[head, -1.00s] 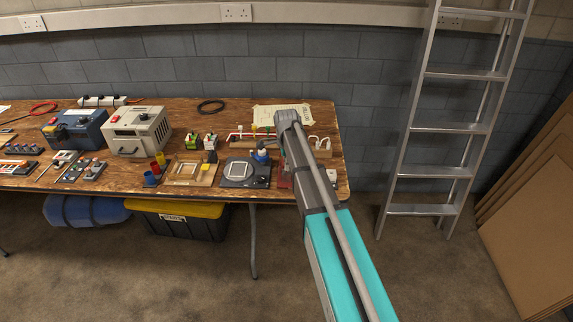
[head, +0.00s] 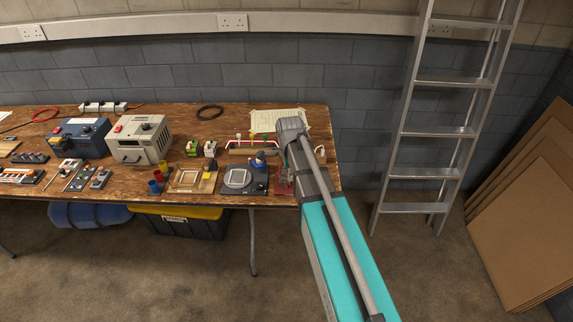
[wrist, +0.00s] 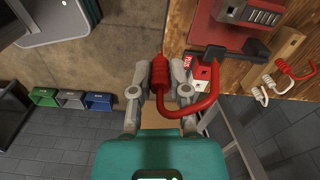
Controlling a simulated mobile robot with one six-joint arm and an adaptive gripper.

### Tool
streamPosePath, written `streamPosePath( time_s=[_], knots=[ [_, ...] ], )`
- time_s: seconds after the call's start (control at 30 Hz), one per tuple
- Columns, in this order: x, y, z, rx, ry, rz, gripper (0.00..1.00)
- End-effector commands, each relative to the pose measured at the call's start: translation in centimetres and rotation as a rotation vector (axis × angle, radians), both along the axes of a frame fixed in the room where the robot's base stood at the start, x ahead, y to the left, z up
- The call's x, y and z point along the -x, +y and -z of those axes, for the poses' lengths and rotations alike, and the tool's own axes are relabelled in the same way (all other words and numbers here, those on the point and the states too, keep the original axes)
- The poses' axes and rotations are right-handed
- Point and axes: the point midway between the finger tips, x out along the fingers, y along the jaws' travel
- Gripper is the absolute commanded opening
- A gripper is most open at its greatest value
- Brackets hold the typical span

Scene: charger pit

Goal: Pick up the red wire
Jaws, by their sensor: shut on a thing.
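A red wire (wrist: 196,112), a bent hook with a ribbed end, shows in the wrist view. Its ribbed end (wrist: 159,76) lies between the two fingers of my gripper (wrist: 160,68), which is shut on it. The bent part hangs over to the right, beside a red and white block (wrist: 202,75). Another red wire (wrist: 297,70) lies farther right, near two white wires (wrist: 270,90). In the head view my gripper (head: 284,166) is at the bench's right end, and my arm hides most of it and the held wire.
The wooden bench (head: 225,130) carries a grey power box (head: 139,138), a dark square-topped device (head: 238,179) and a red base (wrist: 215,33). A ladder (head: 438,130) leans at the right, near brown boards (head: 525,220). Small coloured bins (wrist: 71,99) sit on the floor.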

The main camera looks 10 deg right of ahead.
Motion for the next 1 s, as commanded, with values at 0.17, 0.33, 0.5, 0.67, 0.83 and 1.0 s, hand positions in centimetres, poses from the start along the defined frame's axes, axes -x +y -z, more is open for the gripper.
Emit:
streamPosePath(
  time_s=[0.17,0.33,0.5,0.67,0.83,1.0],
  knots=[
    [2.2,0.0,-1.1,0.000,0.000,0.000,0.00],
    [2.9,0.1,-1.3,0.000,0.000,0.000,0.00],
    [2.9,0.1,-1.3,0.000,0.000,0.000,0.00],
    [2.9,0.1,-1.3,0.000,0.000,0.000,0.00],
    [2.9,0.1,-1.3,0.000,0.000,0.000,0.00],
    [2.9,0.0,-1.3,0.000,0.000,0.000,0.00]
  ],
)
